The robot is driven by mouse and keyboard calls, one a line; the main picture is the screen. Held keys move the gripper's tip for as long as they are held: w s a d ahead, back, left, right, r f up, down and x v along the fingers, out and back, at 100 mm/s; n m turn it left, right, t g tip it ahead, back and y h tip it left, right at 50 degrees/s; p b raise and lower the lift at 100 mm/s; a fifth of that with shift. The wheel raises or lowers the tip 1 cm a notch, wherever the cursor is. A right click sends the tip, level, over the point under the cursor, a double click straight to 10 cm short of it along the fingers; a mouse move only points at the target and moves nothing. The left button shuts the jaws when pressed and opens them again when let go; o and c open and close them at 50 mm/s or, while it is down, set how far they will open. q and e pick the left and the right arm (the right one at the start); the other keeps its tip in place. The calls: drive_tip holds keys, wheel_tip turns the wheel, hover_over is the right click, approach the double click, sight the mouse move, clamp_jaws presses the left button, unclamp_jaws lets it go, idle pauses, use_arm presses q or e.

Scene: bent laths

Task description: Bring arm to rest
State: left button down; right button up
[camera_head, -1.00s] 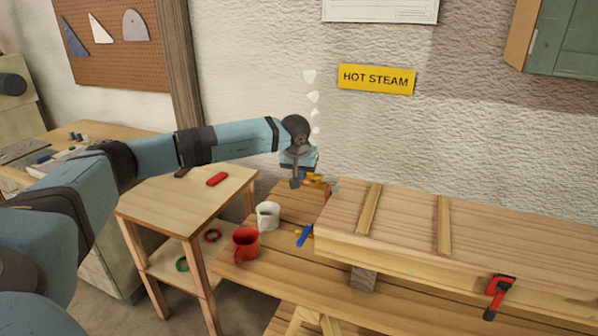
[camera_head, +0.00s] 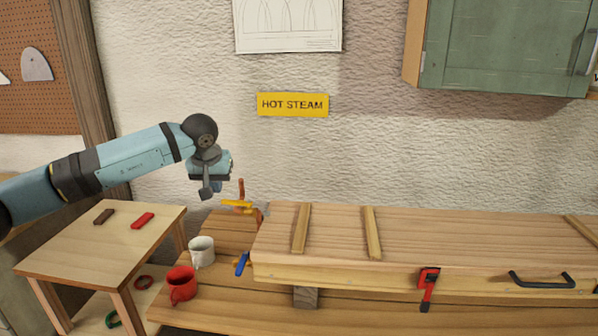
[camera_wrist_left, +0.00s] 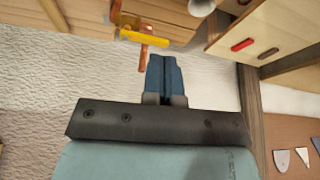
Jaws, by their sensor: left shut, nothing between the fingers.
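My left arm comes in from the left of the head view. Its gripper (camera_head: 211,190) hangs in front of the wall, above the back left end of the workbench (camera_head: 220,313). In the wrist view the two blue fingers (camera_wrist_left: 164,78) are closed together with nothing between them. A yellow clamp with an orange-brown handle (camera_head: 237,204) stands just right of the gripper in the head view; it also shows beyond the fingertips in the wrist view (camera_wrist_left: 143,38). The gripper appears apart from it. My right gripper is not in view.
A long wooden box (camera_head: 330,240) lies on the bench, with a red clamp (camera_head: 428,288) at its front. A white mug (camera_head: 202,251), a red mug (camera_head: 182,284) and a blue-handled clamp (camera_head: 242,263) are left of it. A small side table (camera_head: 95,245) stands further left.

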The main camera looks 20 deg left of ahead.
use_arm(q)
drive_tip(key=s+d+f+n+g+h+p, duration=0.15)
drive_tip(key=d+f+h, duration=0.35)
drive_tip(key=d, duration=0.7)
drive_tip(key=s+d+f+n+g+h+p, duration=0.1)
drive_tip(key=s+d+f+n+h, duration=0.35)
drive_tip(key=d, duration=0.75)
drive_tip(key=s+d+f+n+t+h+p, duration=0.1)
drive_tip(key=s+d+n+h, duration=0.2)
drive_tip(key=d+n+h, duration=0.3)
drive_tip(key=s+d+n+t+h+p, duration=0.1)
drive_tip(key=s+d+n+h, duration=0.2)
drive_tip(key=d+n, duration=0.3)
drive_tip(key=s+a+f+m+t+y+p, duration=0.2)
drive_tip(key=s+a+f+m+t+y, duration=0.1)
drive_tip(key=s+f+m+y, duration=0.4)
drive_tip(key=s+a+f+m+t+y+p, duration=0.3)
drive_tip(key=s+f+m+y, duration=0.3)
drive_tip(key=s+f+m, duration=0.7)
drive_tip(key=a+m+t, duration=0.1)
drive_tip(key=m, duration=0.4)
drive_tip(key=shift+a+f+m+y, duration=0.15)
drive_tip(key=shift+f+m+y, duration=0.15)
drive_tip(key=shift+y, duration=0.05)
drive_tip(key=shift+t, duration=0.25)
